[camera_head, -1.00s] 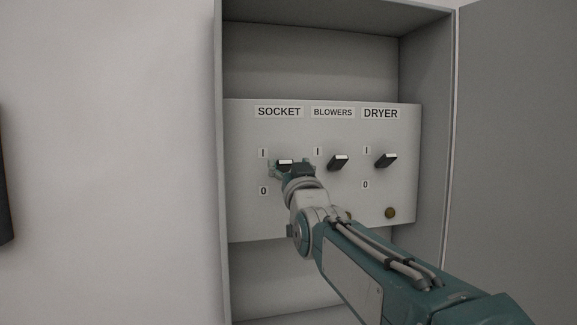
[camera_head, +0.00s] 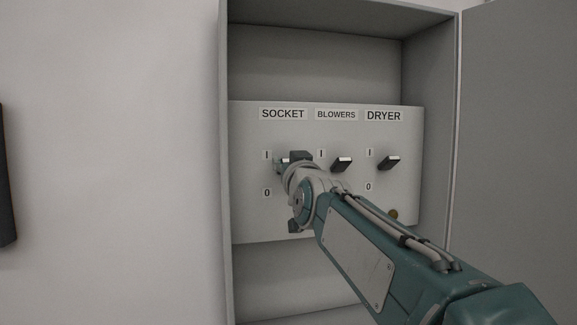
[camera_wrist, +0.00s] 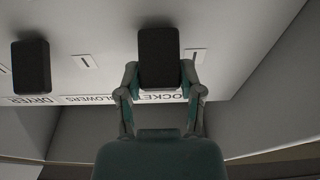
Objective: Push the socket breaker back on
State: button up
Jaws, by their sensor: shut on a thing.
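The SOCKET breaker's dark lever (camera_wrist: 159,58) sits between my fingers in the wrist view. In the head view it is mostly hidden behind my gripper (camera_head: 292,162), under the SOCKET label (camera_head: 283,114). My gripper (camera_wrist: 159,80) is shut on this lever, one finger on each side. It is close to the height of the I mark (camera_head: 267,155), above the 0 mark (camera_head: 267,193). The lever's exact tilt is hard to tell.
The BLOWERS lever (camera_head: 341,164) and DRYER lever (camera_head: 389,162) stand to the right on the same panel (camera_head: 250,222). The cabinet's left wall (camera_head: 226,180) and open door (camera_head: 515,150) flank it.

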dwell(0.3)
jog(key=o, duration=1.1)
jog(key=shift+w+a, duration=0.1)
jog(key=shift+o, duration=0.2)
jog(key=v, duration=1.2)
jog(key=shift+a, duration=0.1)
jog(key=s+d+f+m+g+h, duration=0.1)
jog(key=s+d+f+g+h, duration=0.1)
jog(key=s+d+f+g, duration=0.2)
jog(key=s+d+f+m+g+h, duration=0.1)
jog(key=s+d+f+g, duration=0.4)
jog(key=s+f, duration=0.6)
jog(key=s+d+f+m+g+h, duration=0.1)
jog(key=s+d+f+g, duration=0.3)
jog(key=f, duration=1.6)
jog(key=s+d+h, duration=0.1)
jog(key=s, duration=0.3)
jog(key=shift+g+h, duration=0.3)
